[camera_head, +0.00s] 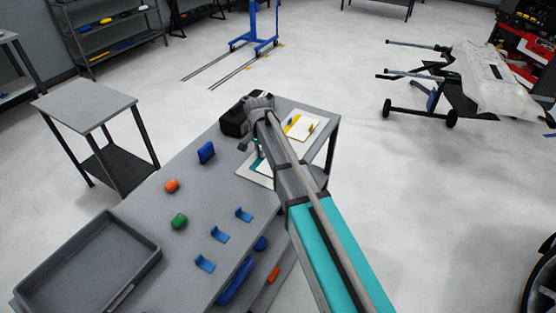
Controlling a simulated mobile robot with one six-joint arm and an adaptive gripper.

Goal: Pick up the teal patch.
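The teal patch (262,168) shows as a small piece of teal on a pale board (247,173) on the grey table. Most of it is hidden behind my arm. My arm reaches over the table from the lower right, and its wrist bends down above this board. My gripper (256,148) is small and mostly hidden, close over or at the board near the patch. I cannot tell whether it touches the patch or whether its fingers are open or shut.
A second pale board (313,134) with a yellow patch (293,122) lies behind. A black object (234,122) stands beside my wrist.

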